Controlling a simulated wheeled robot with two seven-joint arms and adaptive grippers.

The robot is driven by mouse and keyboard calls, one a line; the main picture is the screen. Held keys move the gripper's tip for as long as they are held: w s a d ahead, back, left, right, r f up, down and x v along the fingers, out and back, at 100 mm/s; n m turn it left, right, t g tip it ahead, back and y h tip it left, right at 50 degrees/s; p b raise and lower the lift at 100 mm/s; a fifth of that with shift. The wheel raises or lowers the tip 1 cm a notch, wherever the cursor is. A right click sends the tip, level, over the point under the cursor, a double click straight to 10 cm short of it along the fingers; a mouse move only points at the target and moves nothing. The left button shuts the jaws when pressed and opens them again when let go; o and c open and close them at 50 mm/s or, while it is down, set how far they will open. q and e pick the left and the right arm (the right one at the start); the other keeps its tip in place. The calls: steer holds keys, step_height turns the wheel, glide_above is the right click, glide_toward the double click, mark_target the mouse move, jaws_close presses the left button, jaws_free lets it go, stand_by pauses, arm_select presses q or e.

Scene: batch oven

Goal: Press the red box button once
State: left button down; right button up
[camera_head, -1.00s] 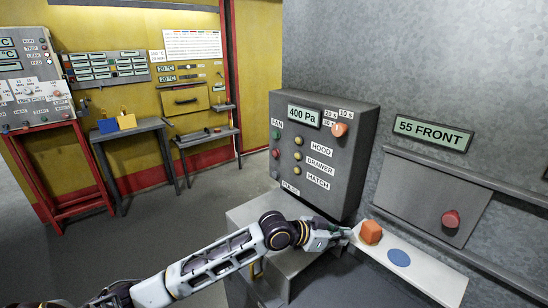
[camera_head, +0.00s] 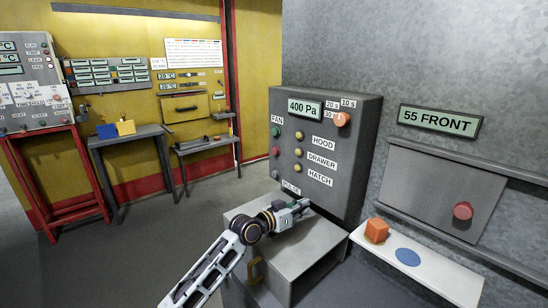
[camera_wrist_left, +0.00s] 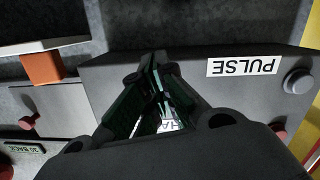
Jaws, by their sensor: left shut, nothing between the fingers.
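The dark grey control box (camera_head: 355,165) stands in the middle of the head view. My left gripper (camera_head: 303,203) is shut and empty, just below the PULSE label (camera_head: 291,187) near the box's lower edge. I cannot tell whether it touches the box. The left wrist view is upside down and shows the closed fingers (camera_wrist_left: 158,85) before the box face, a red button (camera_wrist_left: 279,127) and a grey button (camera_wrist_left: 297,81). My right gripper is not in view.
A white shelf (camera_head: 448,276) at the right holds an orange block (camera_head: 376,230) and a blue disc (camera_head: 408,257). A panel with a red knob (camera_head: 463,211) is above it. A grey plinth (camera_head: 312,252) stands below the box. Open floor lies to the left.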

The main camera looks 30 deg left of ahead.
arm_select(q)
steer(key=w+a+r+n+t+y, duration=0.1)
steer(key=a+r+n+t+y, duration=0.15)
steer(key=a, duration=0.55)
steer(key=w+a+r+n+t+y, duration=0.1)
steer(key=a+r+t+y, duration=0.25)
steer(key=a, duration=0.45)
steer(key=s+a+r+t+y, duration=0.3)
steer(key=a+r+y, duration=0.1)
steer(key=r, duration=0.3)
steer(key=shift+s+a+r+n+t+y, duration=0.2)
steer(key=shift+s+a+n+t+y, duration=0.15)
steer(key=shift+a, duration=0.2)
steer(key=shift+w, duration=0.2)
